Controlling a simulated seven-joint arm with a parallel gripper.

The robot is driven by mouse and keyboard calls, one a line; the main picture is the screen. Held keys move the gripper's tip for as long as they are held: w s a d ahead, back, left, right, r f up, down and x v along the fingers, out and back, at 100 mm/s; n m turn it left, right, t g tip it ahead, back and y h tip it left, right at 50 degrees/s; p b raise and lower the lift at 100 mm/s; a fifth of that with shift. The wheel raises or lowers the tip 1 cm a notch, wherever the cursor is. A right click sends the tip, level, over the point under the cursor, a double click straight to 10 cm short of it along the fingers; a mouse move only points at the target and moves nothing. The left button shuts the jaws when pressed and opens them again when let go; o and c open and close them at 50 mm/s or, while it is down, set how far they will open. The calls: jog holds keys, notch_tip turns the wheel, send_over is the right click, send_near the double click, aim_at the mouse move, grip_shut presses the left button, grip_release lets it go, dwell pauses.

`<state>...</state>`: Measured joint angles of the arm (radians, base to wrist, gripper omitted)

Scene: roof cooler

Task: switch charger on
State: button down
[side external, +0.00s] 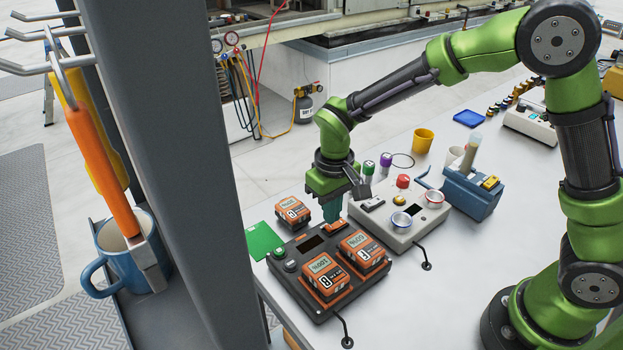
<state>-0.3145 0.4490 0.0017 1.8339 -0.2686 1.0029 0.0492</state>
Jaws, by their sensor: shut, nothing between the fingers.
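The charger (292,279) is a dark grey box near the front left of the white table, with two orange battery packs (326,279) and (363,252) seated on its top. A small display, an orange part and round knobs or buttons (280,253) show along its back and left. My gripper (331,218) points down at the charger's back edge, its teal fingers shut and empty. I cannot tell whether the fingertips touch the charger. The switch and its state are not clear at this size.
A third orange pack (293,212) stands behind the charger, beside a green card (263,240). A light grey device (399,222) with a red button sits right of my gripper. A blue vise-like block (471,192) stands further right. A grey post (175,150) fills the left foreground.

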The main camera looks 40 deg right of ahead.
aim_at(330, 227)
jog(key=shift+f, duration=1)
dwell(0.8)
jog(key=shift+r, duration=3.55)
jog(key=s+d+r+m+t+y, duration=0.1)
jog(key=s+d+r+m+t, duration=0.1)
jog(key=s+r, duration=0.4)
jog(key=s+d+r+m+t+y, duration=0.1)
jog(key=s+d+r+m+t, duration=0.1)
jog(key=s+d+r+t, duration=0.3)
jog(key=s+d+r, duration=0.1)
jog(key=s+d, duration=0.1)
jog(key=s, duration=0.2)
jog(key=shift+s+d, duration=0.3)
